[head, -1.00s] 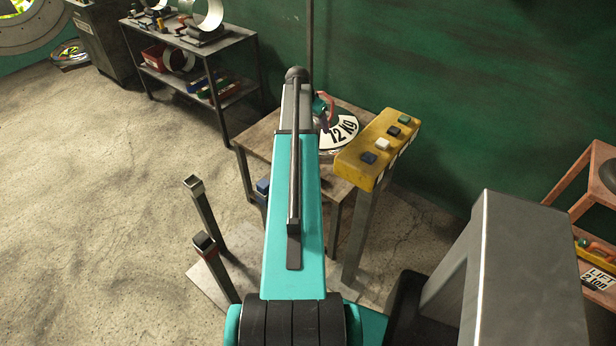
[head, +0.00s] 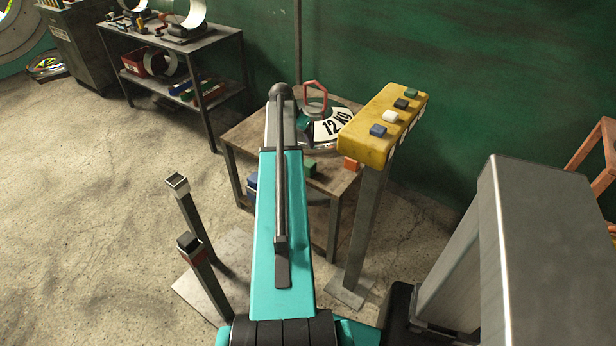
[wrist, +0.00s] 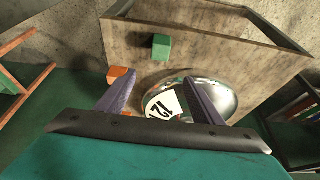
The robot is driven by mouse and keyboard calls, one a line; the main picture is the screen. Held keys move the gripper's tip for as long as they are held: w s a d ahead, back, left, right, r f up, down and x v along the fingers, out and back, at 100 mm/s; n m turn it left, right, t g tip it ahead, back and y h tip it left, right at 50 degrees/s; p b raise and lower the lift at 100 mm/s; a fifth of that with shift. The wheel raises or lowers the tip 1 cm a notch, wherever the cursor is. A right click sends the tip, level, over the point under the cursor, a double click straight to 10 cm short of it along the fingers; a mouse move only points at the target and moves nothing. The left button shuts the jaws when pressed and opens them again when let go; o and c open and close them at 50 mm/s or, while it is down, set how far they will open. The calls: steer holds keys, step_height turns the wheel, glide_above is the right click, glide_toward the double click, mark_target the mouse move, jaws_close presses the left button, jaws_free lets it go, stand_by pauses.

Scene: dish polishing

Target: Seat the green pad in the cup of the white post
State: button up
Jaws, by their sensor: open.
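The green pad (head: 310,168) is a small green block on the wooden table, just right of my arm in the head view. It also shows in the wrist view (wrist: 162,47), beyond my fingertips and apart from them. My gripper (wrist: 160,76) is open, with nothing between its two fingers; my arm hides it in the head view. The post with a pale rim, which looks like the white post (head: 177,183), stands upright at left in the head view. The bottom of its cup is too small to make out.
A second post (head: 190,243) with a red band and a dark top stands nearer. A yellow stand (head: 365,148) with several small blocks rises at right.

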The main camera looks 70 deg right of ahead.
step_height(320, 180, down, 3)
steer(key=shift+r+b, duration=0.2)
steer(key=shift+b, duration=0.55)
steer(key=shift+f, duration=0.1)
glide_above(309, 163)
steer(key=a, duration=0.2)
steer(key=f, duration=0.5)
steer(key=f+p, duration=0.1)
steer(key=f, duration=0.1)
steer(key=shift+w+f, duration=0.35)
steer(key=shift+f, duration=0.05)
steer(key=shift+f, duration=0.1)
steer(key=shift+p+x, duration=0.6)
steer(key=shift+x, duration=1.9)
steer(key=shift+a, duration=0.25)
steer(key=shift+c, duration=0.4)
